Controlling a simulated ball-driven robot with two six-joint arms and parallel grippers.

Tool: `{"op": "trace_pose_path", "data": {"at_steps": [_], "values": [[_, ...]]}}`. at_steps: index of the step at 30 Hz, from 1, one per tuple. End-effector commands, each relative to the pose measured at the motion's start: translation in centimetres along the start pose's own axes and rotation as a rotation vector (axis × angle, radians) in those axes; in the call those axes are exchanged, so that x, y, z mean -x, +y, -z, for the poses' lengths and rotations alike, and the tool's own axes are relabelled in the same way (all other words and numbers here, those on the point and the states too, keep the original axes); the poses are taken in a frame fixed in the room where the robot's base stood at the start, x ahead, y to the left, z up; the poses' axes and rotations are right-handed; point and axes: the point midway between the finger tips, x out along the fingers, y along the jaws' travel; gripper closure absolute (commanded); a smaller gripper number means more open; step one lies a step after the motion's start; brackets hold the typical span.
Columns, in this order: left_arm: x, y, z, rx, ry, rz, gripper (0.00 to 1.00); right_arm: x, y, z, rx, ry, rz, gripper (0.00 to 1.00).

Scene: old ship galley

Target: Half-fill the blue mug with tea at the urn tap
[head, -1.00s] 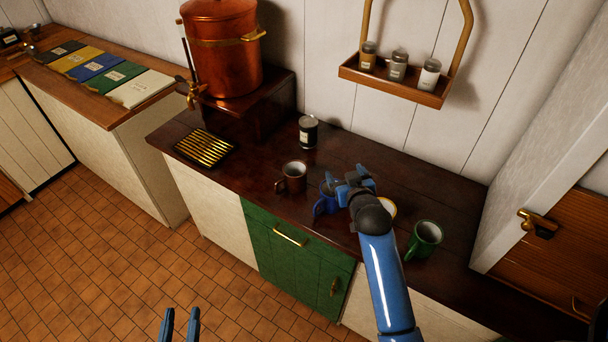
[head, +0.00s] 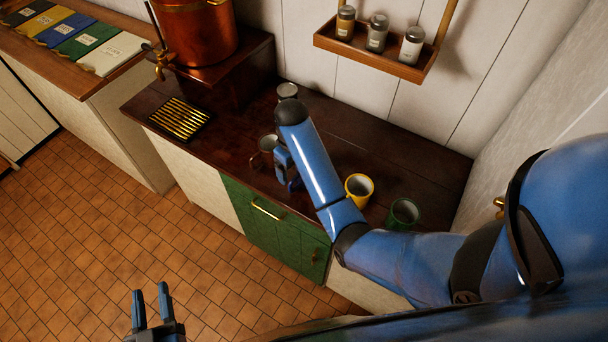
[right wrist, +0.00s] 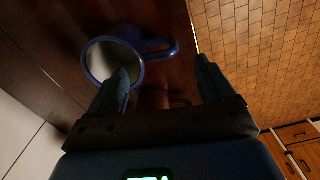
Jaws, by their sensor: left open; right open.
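The blue mug (right wrist: 104,56) stands on the dark counter in the right wrist view, its handle (right wrist: 166,48) pointing right. In the head view it is nearly all hidden behind my right arm. My right gripper (right wrist: 160,78) is open beside it, one fingertip overlapping the rim and the handle lying ahead between the fingers. I cannot tell whether they touch. It also shows in the head view (head: 284,164). The copper urn (head: 196,32) has a brass tap (head: 163,68) at its lower left, above a slatted drip tray (head: 181,117). My left gripper (head: 152,306) is open and empty over the floor.
A brown mug (head: 263,146) stands just left of my right gripper. A yellow mug (head: 358,188) and a green mug (head: 403,213) stand right of my forearm. A spice rack (head: 370,52) hangs on the wall. Counter near the tray is clear.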

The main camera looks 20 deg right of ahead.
Motion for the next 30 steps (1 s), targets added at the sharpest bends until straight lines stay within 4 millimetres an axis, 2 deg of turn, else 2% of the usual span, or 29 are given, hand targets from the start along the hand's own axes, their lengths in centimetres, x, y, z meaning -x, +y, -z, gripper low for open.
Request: {"op": "trace_pose_path", "data": {"at_steps": [1,6,14,20,24,30], "values": [[0.0,0.0,-0.3,0.000,0.000,0.000,0.57,-1.0,-0.1,-0.1,0.000,-0.004,0.001,0.18],[0.0,0.0,0.3,0.000,0.000,0.000,0.57,-2.7,-0.1,-0.1,-0.001,-0.002,0.001,0.18],[0.0,0.0,0.8,0.000,0.000,0.000,0.57,-4.0,-0.2,-0.1,-0.001,-0.001,0.000,0.18],[0.1,0.0,2.2,0.000,0.000,0.000,0.57,-6.3,-0.7,-0.6,-0.001,-0.003,0.001,0.18],[0.1,0.0,2.3,0.000,0.000,0.000,0.57,-8.0,-0.7,-0.6,-0.001,0.000,0.000,0.18],[0.1,0.0,2.3,0.000,0.000,0.000,0.57,-8.8,-0.7,-0.5,0.000,0.002,-0.001,0.18]]}}
